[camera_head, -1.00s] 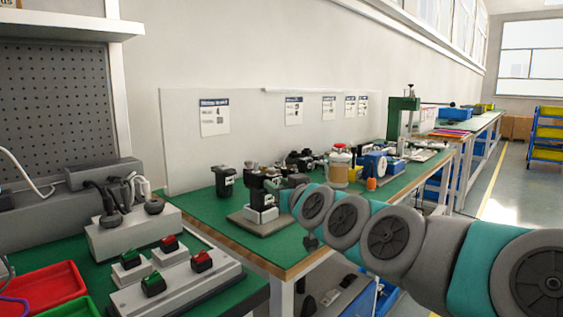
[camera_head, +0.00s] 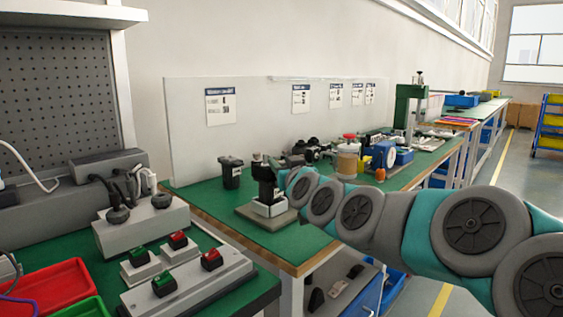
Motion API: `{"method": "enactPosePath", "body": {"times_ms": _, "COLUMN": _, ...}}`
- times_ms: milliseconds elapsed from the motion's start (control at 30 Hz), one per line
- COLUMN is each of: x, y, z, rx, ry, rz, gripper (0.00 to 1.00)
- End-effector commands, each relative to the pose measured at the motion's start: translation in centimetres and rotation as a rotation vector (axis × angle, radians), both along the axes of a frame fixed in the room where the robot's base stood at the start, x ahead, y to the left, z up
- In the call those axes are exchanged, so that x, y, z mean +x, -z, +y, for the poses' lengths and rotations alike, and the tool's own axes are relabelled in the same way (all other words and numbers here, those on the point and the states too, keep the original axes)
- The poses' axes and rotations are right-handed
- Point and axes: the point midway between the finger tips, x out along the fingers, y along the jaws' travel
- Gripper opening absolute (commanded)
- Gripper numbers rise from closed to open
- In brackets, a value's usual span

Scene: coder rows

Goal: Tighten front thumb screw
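A small black-and-white device (camera_head: 267,190) stands upright on a grey base plate (camera_head: 283,219) near the front edge of the green bench. It looks like the part with the thumb screw, but no screw can be made out at this size. My grey and teal arm reaches in from the lower right and ends beside the device, on its right. My gripper is not clearly visible; the arm's end and the device hide or blend with it. Whether anything is held cannot be seen.
A black cup-like container (camera_head: 231,172) stands left of the device. A jar with a red lid (camera_head: 347,160) and blue equipment (camera_head: 383,154) stand behind it. A box with push buttons (camera_head: 187,279) and a red tray (camera_head: 52,290) are on the nearer bench at left.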

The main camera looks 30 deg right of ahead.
Motion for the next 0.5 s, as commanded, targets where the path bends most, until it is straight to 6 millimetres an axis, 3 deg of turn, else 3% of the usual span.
{"method": "enactPosePath", "body": {"times_ms": 300, "x": 0.23, "y": 0.02, "z": -0.01, "rx": 0.0, "ry": -0.001, "rz": 0.0, "gripper": 0.4}}
{"method": "enactPosePath", "body": {"times_ms": 500, "x": 0.22, "y": 0.03, "z": 0.0, "rx": 0.0, "ry": -0.001, "rz": 0.001, "gripper": 0.18}}
